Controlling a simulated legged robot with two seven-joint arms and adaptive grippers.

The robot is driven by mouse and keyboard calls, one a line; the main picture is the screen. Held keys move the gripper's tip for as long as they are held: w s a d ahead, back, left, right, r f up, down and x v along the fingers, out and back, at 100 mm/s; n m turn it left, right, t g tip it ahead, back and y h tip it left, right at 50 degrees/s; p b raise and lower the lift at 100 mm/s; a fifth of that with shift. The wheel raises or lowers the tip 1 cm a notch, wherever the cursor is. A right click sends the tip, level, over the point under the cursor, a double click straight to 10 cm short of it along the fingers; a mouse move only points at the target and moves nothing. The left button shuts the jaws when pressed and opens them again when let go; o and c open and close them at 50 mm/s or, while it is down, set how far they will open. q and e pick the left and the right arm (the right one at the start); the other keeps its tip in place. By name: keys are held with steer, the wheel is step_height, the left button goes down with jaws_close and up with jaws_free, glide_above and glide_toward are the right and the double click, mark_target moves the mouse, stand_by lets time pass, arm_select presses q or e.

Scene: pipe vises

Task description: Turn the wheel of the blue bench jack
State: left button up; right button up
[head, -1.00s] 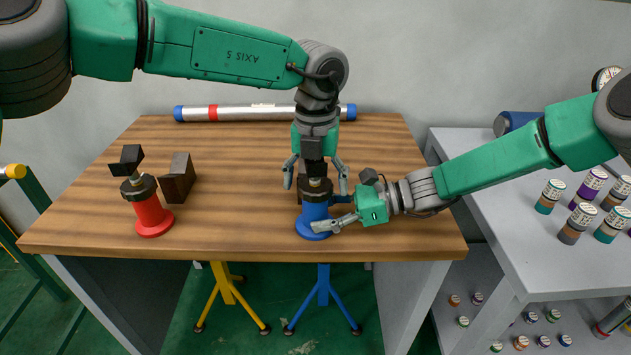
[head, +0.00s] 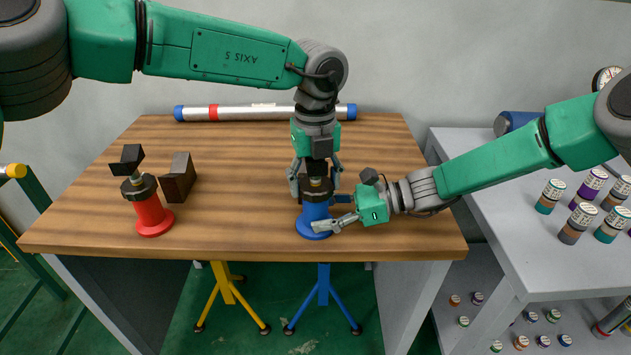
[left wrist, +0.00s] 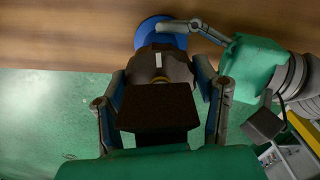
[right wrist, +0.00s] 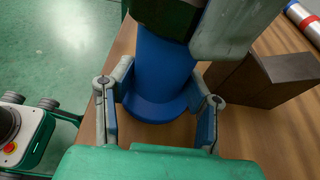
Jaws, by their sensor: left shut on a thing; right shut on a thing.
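The blue bench jack (head: 313,225) stands upright near the table's front edge, right of the middle. Its dark wheel (head: 317,190) sits at the top of the blue body and is partly hidden by my left gripper (head: 316,182). That gripper points down, shut on the wheel with a finger on either side. In the left wrist view, the dark wheel (left wrist: 170,68) and the jack's black head block (left wrist: 158,107) lie between its fingers. My right gripper (head: 338,214) comes from the right, shut around the blue body (right wrist: 160,70) below the wheel.
A red jack (head: 152,215) with a black head stands at the left, beside a dark brown block (head: 179,178). A silver pipe (head: 255,112) lies along the back. A grey side table (head: 500,215) with several small cans is at the right. The tabletop between the jacks is clear.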

arm_select(q)
steer(key=shift+d, duration=0.15)
steer(key=o, duration=1.2)
step_height(320, 180, up, 12)
steer(key=shift+f, duration=0.1)
arm_select(e)
steer(key=o, duration=1)
steer(key=shift+c, duration=0.2)
